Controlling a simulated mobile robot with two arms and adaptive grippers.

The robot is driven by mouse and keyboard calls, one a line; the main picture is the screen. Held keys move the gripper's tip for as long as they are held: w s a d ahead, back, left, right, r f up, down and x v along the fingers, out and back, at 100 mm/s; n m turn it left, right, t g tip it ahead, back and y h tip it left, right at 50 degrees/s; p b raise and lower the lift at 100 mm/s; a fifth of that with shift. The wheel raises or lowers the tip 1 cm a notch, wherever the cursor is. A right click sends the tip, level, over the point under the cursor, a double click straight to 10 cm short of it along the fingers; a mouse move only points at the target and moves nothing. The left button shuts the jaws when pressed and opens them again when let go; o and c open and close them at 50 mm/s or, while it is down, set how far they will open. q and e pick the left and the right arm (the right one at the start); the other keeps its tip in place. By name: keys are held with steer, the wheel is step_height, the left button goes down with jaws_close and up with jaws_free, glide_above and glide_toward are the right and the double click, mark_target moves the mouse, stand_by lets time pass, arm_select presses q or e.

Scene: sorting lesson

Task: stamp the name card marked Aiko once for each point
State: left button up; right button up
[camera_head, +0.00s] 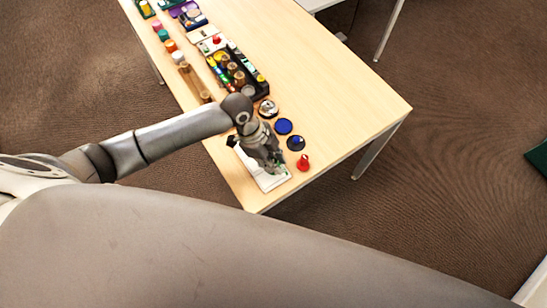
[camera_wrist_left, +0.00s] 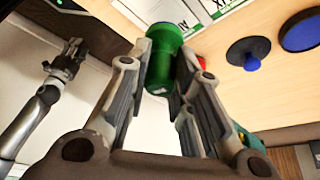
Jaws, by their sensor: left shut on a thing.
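In the head view my left gripper (camera_head: 275,167) is low over the white name cards (camera_head: 270,184) at the table's near end. In the left wrist view the left gripper (camera_wrist_left: 165,80) is shut on a green cylindrical stamp (camera_wrist_left: 163,50). Beyond the stamp, white cards (camera_wrist_left: 188,15) show parts of dark letters; the full names cannot be read. I cannot tell whether the stamp touches a card. A round blue pad (camera_head: 283,126) and a dark disc with a blue knob (camera_head: 296,143) lie beside the cards. My right gripper (camera_wrist_left: 68,55) shows at the left of the wrist view.
A red stamp-like piece (camera_head: 303,163) stands right of the cards. A dark tray (camera_head: 262,88) with several small items, a wooden strip (camera_head: 192,80) and several coloured pots are farther up the table (camera_head: 345,110). The table's right side is clear.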

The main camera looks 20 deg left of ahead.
mark_target(266, 179)
stand_by(0.3)
arm_select(q)
steer(key=shift+f+b, duration=1)
steer(key=shift+f, duration=0.45)
steer(key=shift+f+b, duration=0.3)
steer(key=shift+f, duration=0.15)
steer(key=shift+f, duration=0.2)
stand_by(1.2)
